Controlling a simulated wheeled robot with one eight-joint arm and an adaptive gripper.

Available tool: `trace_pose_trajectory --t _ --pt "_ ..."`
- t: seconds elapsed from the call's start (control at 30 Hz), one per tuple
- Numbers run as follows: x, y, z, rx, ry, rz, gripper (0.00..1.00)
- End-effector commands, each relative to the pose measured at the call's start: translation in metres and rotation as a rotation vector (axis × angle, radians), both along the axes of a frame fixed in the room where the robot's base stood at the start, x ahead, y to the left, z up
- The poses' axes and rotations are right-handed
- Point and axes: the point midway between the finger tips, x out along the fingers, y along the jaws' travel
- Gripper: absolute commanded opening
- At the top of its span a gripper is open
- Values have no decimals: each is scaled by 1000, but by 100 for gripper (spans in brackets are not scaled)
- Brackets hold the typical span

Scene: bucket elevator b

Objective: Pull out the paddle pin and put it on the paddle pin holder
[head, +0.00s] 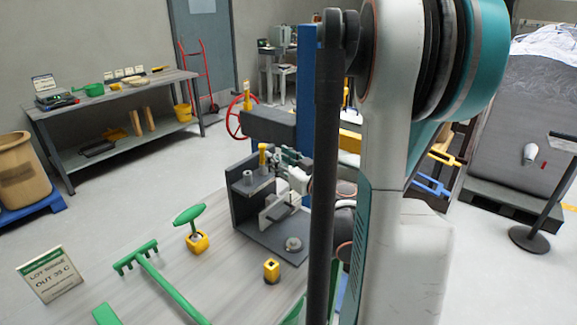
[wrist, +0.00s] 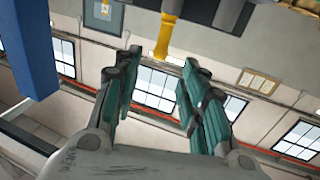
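A yellow pin (head: 262,156) stands upright at the top of a dark grey housing (head: 246,200) in the head view. I take it to be the paddle pin. My gripper (head: 280,157) is just right of it, its fingers pointing toward it, partly hidden by my arm. In the wrist view my gripper (wrist: 160,68) has its fingers apart with nothing between them. The yellow pin (wrist: 164,35) shows beyond the fingertips, in line with the gap.
A green rake-like tool (head: 165,283) and a sign (head: 50,274) are at the left. A blue post (head: 306,85) rises behind the housing. My arm hides much of the right side.

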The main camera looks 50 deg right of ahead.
Motion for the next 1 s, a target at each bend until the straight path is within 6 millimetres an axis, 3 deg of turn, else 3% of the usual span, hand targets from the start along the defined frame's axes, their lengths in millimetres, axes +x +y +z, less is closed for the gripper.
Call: trace_pose_trajectory --t 0.3,0.5,0.97,1.0 --pt "57 -9 -1 0 0 2 39" --pt "81 -14 -1 0 0 1 39" --pt "92 -16 0 0 0 -1 39" --pt "92 -16 0 0 0 -1 32"
